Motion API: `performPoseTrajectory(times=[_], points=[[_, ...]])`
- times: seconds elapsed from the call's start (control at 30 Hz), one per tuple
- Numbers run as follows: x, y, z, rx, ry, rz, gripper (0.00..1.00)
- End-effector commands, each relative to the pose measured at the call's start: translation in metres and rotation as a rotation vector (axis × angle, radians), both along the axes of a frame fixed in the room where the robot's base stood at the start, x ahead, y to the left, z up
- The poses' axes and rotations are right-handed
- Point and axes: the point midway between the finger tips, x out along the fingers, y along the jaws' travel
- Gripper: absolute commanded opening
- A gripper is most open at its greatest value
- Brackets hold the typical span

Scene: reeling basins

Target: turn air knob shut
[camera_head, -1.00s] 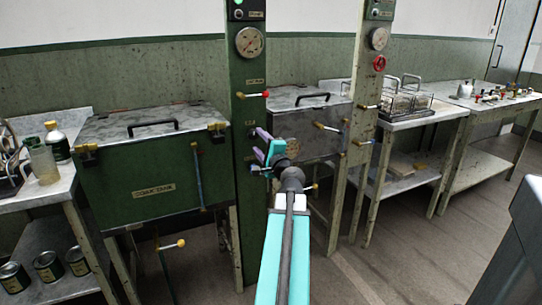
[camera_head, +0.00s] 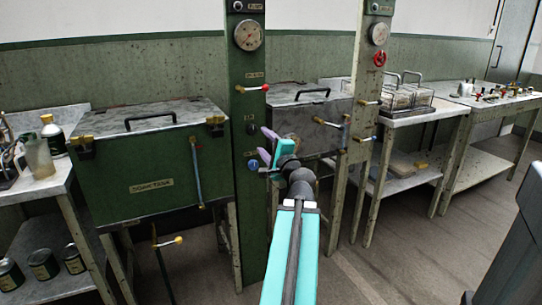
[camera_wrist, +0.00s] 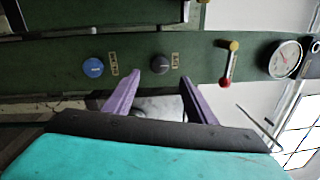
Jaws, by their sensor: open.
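A round black knob (camera_head: 251,128) sits on the green post (camera_head: 250,220), above a blue knob (camera_head: 254,164). In the wrist view the post lies sideways, and the black knob (camera_wrist: 160,63) has a small plate beside it that I cannot read for sure. The blue knob (camera_wrist: 93,67) is to its left. My gripper (camera_head: 265,143) is open and empty in front of the post, near both knobs. In the wrist view my gripper (camera_wrist: 162,78) has its purple fingers spread, with the black knob just beyond and between the tips. They look apart from it.
A red-tipped lever (camera_head: 257,88) and a gauge (camera_head: 248,36) are higher on the post. A green soak tank (camera_head: 150,165) stands left, a grey metal tank (camera_head: 318,138) right behind my gripper. A second post (camera_head: 362,110) and benches stand farther right.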

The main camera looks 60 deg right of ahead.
Motion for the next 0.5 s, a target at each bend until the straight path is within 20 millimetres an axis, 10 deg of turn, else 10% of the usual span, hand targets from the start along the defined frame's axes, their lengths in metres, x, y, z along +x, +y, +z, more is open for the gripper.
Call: performPoseTrajectory(times=[0.5], points=[[-0.0075, 0.0052, -0.0035, -0.001, 0.0, 0.0, 0.51]])
